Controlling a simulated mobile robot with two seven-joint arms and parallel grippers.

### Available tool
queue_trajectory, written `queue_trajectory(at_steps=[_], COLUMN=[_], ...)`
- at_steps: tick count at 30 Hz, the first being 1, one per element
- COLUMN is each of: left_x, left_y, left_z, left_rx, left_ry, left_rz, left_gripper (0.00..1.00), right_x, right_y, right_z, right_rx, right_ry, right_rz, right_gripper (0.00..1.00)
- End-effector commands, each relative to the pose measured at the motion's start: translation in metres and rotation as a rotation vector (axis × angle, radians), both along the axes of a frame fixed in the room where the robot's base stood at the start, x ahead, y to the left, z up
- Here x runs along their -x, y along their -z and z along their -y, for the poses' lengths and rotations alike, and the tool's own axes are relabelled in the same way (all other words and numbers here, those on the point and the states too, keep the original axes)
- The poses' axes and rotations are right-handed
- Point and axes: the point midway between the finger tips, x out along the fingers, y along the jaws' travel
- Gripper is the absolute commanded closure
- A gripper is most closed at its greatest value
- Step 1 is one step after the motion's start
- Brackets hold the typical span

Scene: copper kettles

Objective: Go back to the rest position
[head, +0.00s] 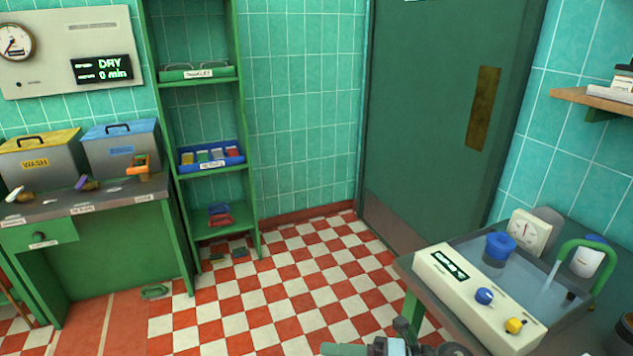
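A part of my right arm or gripper (400,342) shows at the bottom edge, right of centre, dark and grey and cut off by the frame. A green rounded piece (345,349) lies beside it at the left, and I cannot tell whether it is held. The fingertips are not clear, so I cannot tell whether this gripper is open or shut. My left gripper is not in view.
A table with a sink (525,262), dials and a green tap stands close at the right. A counter (90,205) with a yellow-lidded and a blue-lidded bin is at the left, beside a green shelf (246,130). A green door (430,110) is behind. Checkered floor (270,300) between is mostly clear.

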Motion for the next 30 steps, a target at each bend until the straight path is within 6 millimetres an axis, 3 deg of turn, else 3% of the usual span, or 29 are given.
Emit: queue_trajectory(at_steps=[4, 8, 14, 20, 24, 30], left_x=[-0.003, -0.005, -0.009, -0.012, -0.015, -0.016], left_y=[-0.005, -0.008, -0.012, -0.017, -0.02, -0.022], left_z=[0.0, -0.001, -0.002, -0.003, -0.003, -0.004], left_rx=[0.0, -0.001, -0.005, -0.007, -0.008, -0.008], left_ry=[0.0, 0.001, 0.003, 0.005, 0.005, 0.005], left_rz=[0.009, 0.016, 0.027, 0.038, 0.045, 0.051], left_gripper=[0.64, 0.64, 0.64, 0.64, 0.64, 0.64], right_x=[0.009, 0.014, 0.038, 0.096, 0.158, 0.23], right_y=[0.006, 0.023, 0.075, 0.145, 0.191, 0.226], right_z=[0.003, 0.021, 0.064, 0.112, 0.141, 0.162], right_rx=[-0.216, -0.377, -0.575, -0.721, -0.79, -0.837], right_ry=[0.199, 0.389, 0.696, 1.018, 1.233, 1.435], right_rz=[-0.249, -0.486, -0.877, -1.286, -1.56, -1.818], right_gripper=[0.48, 0.48, 0.48, 0.48, 0.48, 0.48])
